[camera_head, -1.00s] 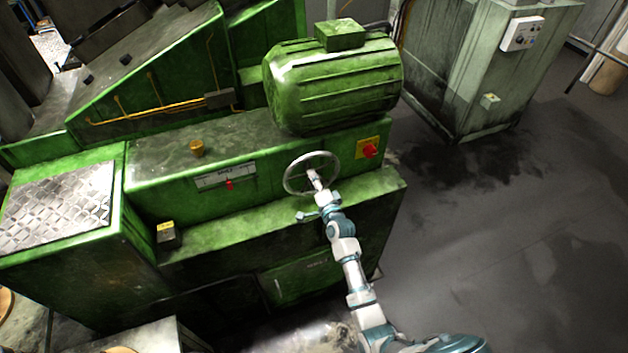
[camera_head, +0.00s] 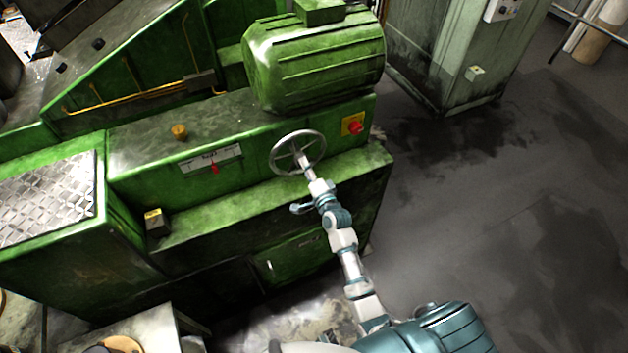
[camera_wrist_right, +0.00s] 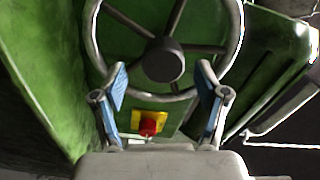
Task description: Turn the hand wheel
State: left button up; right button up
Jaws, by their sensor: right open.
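The hand wheel (camera_head: 277,160) is a round grey metal rim with spokes on the front of the green machine. In the right wrist view the wheel (camera_wrist_right: 164,60) fills the upper middle, with a dark hub. My right gripper (camera_head: 303,163) is at the wheel in the head view. In the wrist view my right gripper (camera_wrist_right: 162,78) is open, its two blue-padded fingers apart on either side of the wheel's lower rim. Nothing is held between them; whether a finger touches the rim I cannot tell. My left gripper is not in view.
A red knob on a yellow plate (camera_head: 353,126) sits right of the wheel; it also shows below the wheel in the wrist view (camera_wrist_right: 149,124). A green motor (camera_head: 315,65) bulges above. A small red lever (camera_head: 214,168) is to the left. Floor at right is clear.

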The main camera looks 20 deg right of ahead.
jog(key=s, duration=0.7)
jog(key=shift+s+d, duration=0.15)
jog(key=shift+s, duration=0.1)
dwell(0.3)
jog(key=s+a+f+n+g, duration=0.1)
jog(key=s+f+n+g, duration=0.3)
jog(key=f, duration=0.8)
jog(key=s+a+f+n+g, duration=0.15)
jog(key=s+f, duration=0.45)
jog(key=f, duration=0.7)
jog(key=s+a+f+n+g, duration=0.2)
jog(key=s+f+n+g, duration=0.15)
jog(key=f, duration=0.85)
jog(key=s+d+f+n+g, duration=0.1)
jog(key=s+f, duration=0.5)
jog(key=s, duration=0.6)
jog(key=s+d+f+n+g, duration=0.2)
jog(key=s+f+n+g, duration=0.2)
jog(key=s, duration=0.9)
jog(key=s+d+f+n+g, duration=0.1)
jog(key=s+f+n+g, duration=0.2)
jog(key=s+f, duration=0.6)
jog(key=s, duration=0.3)
jog(key=shift+s+d+f+h, duration=0.2)
jog(key=shift+s+h, duration=0.1)
jog(key=shift+s, duration=0.1)
